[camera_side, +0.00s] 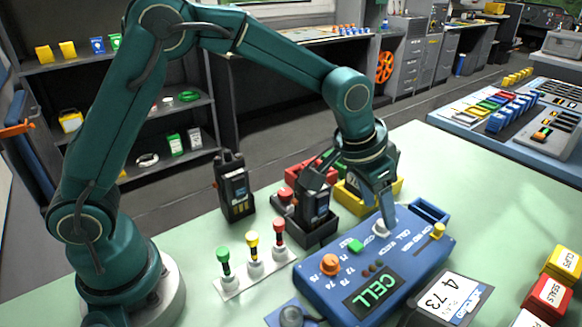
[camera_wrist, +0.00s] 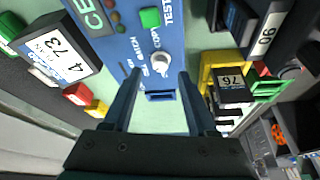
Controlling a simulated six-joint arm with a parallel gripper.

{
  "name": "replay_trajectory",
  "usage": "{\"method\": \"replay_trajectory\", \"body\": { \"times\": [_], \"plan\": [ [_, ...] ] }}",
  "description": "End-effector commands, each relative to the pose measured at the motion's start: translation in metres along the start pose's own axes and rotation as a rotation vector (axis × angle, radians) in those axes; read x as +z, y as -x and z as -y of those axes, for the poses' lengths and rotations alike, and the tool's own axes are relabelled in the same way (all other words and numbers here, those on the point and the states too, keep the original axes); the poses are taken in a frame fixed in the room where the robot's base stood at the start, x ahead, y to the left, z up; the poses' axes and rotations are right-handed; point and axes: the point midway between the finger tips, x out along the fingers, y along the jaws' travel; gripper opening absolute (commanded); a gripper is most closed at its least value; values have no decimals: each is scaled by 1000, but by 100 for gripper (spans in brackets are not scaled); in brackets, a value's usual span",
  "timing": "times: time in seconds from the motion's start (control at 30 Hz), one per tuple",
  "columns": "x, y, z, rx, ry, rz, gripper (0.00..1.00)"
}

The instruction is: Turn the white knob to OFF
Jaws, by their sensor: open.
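The white knob (camera_side: 380,229) sits on the top face of the blue panel box (camera_side: 330,291). It also shows in the wrist view (camera_wrist: 160,63), round and pale, with small white lettering to its left. I cannot tell which label it points to. My gripper (camera_side: 385,212) points down over the box at the knob, and one finger partly hides the knob in the side view. In the wrist view my gripper (camera_wrist: 159,76) is open, its fingertips spread to left and right just below the knob. I cannot tell whether they touch it.
The box also carries a green button (camera_side: 355,246), an orange knob (camera_side: 330,264), a yellow-topped lever (camera_side: 438,231) and a CELL display (camera_side: 375,291). A radio in a dark holder (camera_side: 315,232) and a yellow tray (camera_side: 350,200) stand close behind. A card marked 4 73 (camera_side: 452,297) lies in front.

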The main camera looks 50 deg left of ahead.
Motion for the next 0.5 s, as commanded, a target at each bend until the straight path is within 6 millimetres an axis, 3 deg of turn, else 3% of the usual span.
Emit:
{"method": "replay_trajectory", "body": {
  "times": [0.2, 0.5],
  "plan": [
    [0, -27, 0, -1, 1, 3, 58],
    [0, -35, 1, -1, 1, 0, 58]
  ]
}}
